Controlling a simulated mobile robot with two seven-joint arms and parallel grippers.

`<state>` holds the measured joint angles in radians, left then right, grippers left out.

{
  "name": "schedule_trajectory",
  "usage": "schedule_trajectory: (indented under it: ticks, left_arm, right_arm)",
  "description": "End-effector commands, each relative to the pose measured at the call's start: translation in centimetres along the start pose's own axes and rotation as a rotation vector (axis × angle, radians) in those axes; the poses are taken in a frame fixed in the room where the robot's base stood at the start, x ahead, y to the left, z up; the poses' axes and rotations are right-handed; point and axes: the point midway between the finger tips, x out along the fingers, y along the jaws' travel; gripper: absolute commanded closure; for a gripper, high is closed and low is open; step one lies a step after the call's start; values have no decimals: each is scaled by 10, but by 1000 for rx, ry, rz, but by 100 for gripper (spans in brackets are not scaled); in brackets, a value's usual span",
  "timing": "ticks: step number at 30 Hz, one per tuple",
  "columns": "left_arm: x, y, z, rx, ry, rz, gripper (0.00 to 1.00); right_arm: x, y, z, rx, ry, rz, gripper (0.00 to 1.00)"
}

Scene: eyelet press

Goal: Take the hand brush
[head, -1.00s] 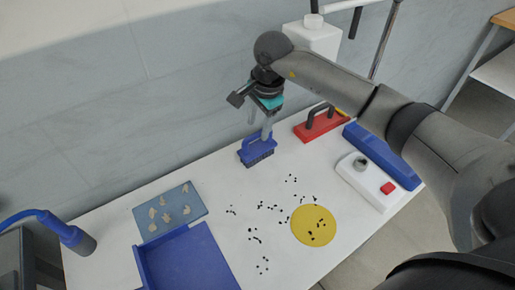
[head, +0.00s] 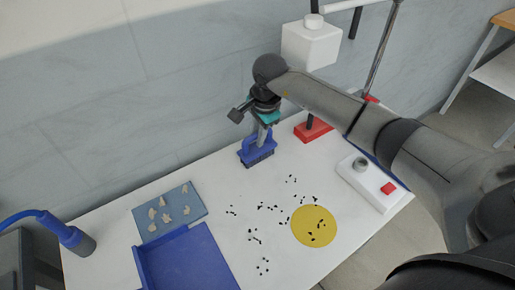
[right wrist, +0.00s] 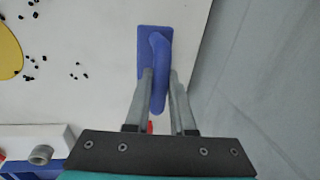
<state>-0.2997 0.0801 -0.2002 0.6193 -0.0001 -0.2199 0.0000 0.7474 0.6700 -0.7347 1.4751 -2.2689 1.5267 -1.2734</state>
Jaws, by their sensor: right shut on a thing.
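The blue hand brush (head: 257,159) stands on the white table near its back edge, dark bristles down. Its loop handle points up. My right gripper (head: 262,138) is above it with its fingers pointing down, shut on the handle. In the right wrist view, the blue handle (right wrist: 158,50) lies between the two grey fingers (right wrist: 161,78). The brush looks still in contact with the table. My left gripper is not in view.
Dark bits lie scattered around a yellow disc (head: 314,226). A blue tray (head: 188,262) and a blue-grey mat (head: 190,195) with pale scraps are at left. A red-based tool (head: 309,132) and a white box with red button (head: 389,188) are at right, partly near my arm.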

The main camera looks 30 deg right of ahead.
Motion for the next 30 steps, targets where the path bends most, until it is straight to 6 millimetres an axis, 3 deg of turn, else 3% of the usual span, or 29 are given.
schedule_trajectory:
  ticks: [3,30]
  left_arm:
    - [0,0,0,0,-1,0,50]
    - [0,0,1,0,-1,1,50]
  right_arm:
    - [0,0,0,0,0,0,100]
    - [0,0,0,0,0,-1,100]
